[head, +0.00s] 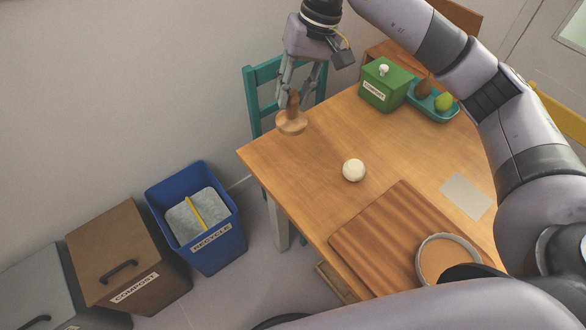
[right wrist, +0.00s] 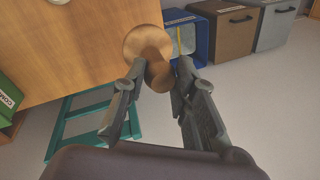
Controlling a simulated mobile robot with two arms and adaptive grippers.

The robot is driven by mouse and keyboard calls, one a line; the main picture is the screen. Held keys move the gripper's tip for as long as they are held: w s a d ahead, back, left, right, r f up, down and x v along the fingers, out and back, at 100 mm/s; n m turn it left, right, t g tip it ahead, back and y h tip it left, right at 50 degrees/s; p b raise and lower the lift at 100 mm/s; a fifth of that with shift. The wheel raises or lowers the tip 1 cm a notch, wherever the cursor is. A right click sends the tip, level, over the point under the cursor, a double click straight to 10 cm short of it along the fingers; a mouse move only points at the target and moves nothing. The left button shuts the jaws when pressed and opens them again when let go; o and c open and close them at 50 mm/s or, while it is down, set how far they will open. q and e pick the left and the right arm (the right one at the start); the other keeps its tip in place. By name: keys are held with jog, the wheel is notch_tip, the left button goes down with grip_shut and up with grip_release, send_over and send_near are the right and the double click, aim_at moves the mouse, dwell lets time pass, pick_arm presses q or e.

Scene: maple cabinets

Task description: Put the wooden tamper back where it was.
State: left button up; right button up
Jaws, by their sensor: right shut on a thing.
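The wooden tamper (head: 291,121) has a round flat base and a narrower handle. In the head view it hangs base-down near the far left corner of the table (head: 306,157); I cannot tell whether its base touches the wood. My right gripper (head: 293,92) points down and is shut on the tamper's handle. In the right wrist view the tamper (right wrist: 146,45) sits between the fingers of my right gripper (right wrist: 158,82), its round base away from me. My left gripper is not in view.
A white ball (head: 354,170) lies on the table near a wooden board (head: 385,235) and a round dish (head: 447,262). A green compost box (head: 384,85) and a teal tray (head: 420,98) stand at the back. A teal chair (head: 262,75) is behind; bins, including a blue one (head: 212,245), stand left.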

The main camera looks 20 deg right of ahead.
aim_at(296, 107)
jog(key=f, duration=0.2)
jog(key=f+p, duration=0.1)
jog(key=f, duration=0.1)
jog(key=shift+w+d+f, duration=0.15)
jog(key=shift+d+f, duration=0.05)
jog(key=shift+f, duration=0.15)
notch_tip(296, 107, down, 14)
jog(key=shift+r+p, duration=0.1)
jog(key=shift+p, duration=1.05)
jog(key=shift+f, duration=0.5)
jog(key=o, duration=1)
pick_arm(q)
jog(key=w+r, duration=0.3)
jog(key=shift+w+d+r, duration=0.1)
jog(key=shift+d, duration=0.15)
